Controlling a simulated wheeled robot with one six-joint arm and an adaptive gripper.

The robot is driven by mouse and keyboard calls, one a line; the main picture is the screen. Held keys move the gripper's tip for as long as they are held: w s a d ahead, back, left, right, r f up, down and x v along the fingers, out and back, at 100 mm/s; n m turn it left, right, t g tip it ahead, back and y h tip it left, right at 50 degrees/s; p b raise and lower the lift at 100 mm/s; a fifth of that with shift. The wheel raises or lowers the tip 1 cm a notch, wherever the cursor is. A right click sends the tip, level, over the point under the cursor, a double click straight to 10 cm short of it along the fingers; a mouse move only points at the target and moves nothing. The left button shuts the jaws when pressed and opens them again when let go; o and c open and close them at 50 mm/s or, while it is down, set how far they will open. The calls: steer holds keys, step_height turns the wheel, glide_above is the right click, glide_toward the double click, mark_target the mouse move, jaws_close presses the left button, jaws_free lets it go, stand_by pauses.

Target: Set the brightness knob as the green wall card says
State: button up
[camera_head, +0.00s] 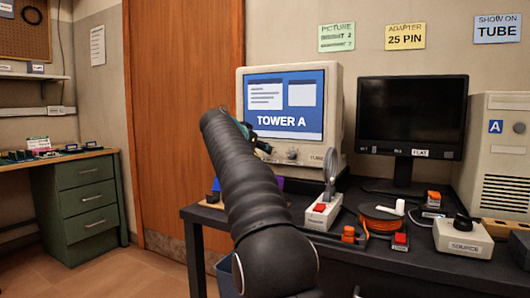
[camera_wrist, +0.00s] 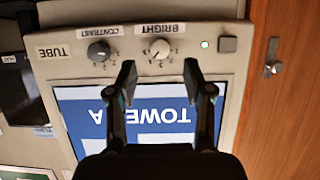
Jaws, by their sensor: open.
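The green wall card (camera_head: 337,36) reads "PICTURE"; its lower text is partly unreadable, with a "2" visible. The CRT monitor (camera_head: 333,95) shows "TOWER A" on a blue screen. In the wrist view, which is upside down, the light brightness knob (camera_wrist: 159,48) sits on the monitor's panel by the "BRIGHT" label; its exact setting is too small to read. The dark contrast knob (camera_wrist: 98,51) is beside it. My gripper (camera_wrist: 160,78) is open and empty, its fingertips apart, short of the brightness knob in the picture. In the head view my arm mostly hides the gripper (camera_head: 254,136).
A power button (camera_wrist: 228,44) and lit green lamp are beside the knobs. A dark flat monitor (camera_head: 412,112) and tower A (camera_head: 500,155) are at right.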

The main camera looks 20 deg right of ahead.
steer(key=shift+p+x, duration=0.3)
steer(key=shift+x, duration=2.1)
jaws_close()
